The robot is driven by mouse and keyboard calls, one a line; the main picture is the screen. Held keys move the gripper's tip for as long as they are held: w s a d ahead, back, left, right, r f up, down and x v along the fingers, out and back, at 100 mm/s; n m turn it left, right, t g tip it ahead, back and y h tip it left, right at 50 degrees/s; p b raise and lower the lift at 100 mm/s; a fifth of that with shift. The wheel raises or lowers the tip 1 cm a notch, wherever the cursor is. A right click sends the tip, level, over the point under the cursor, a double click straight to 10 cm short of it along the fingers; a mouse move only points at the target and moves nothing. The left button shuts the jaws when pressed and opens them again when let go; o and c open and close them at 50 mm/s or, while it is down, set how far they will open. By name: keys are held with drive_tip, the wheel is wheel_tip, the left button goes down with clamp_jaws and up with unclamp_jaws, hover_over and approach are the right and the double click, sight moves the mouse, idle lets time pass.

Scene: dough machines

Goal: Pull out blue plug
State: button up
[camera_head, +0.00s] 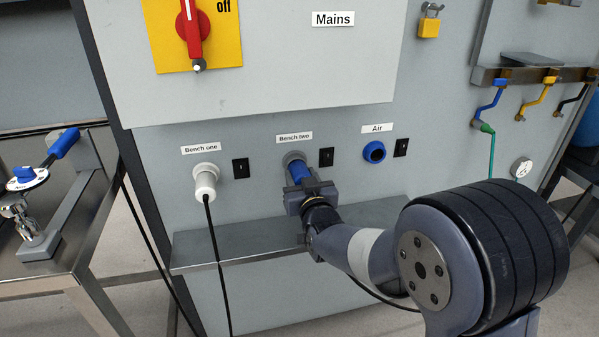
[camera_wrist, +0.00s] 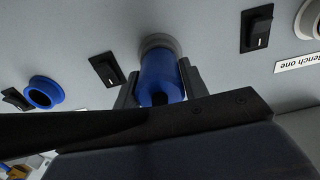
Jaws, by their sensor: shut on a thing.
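The blue plug (camera_head: 299,172) is at the grey socket (camera_head: 293,157) under the "Bench two" label on the panel. My gripper (camera_head: 309,187) is shut on the plug from the front. In the wrist view the blue plug (camera_wrist: 162,77) sits between the two fingers (camera_wrist: 160,88), its far end against the round grey socket (camera_wrist: 159,42). I cannot tell how deep it sits in the socket. The plug's near end is partly hidden by my gripper.
A white plug (camera_head: 205,182) with a black cable is in the "Bench one" socket to the left. A blue "Air" port (camera_head: 373,152) is to the right. Black switches (camera_head: 326,157) sit beside the sockets. A metal shelf (camera_head: 215,246) juts out below. A red-handled mains switch (camera_head: 193,28) is above.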

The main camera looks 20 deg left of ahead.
drive_tip(key=shift+s+d, duration=0.15)
drive_tip(key=shift+s, duration=0.1)
idle(0.3)
drive_tip(key=shift+b+v, duration=0.6)
drive_tip(key=shift+v, duration=0.65)
drive_tip(key=shift+r, duration=0.1)
drive_tip(key=b+v, duration=0.2)
drive_tip(key=v, duration=0.4)
drive_tip(key=shift+s, duration=0.15)
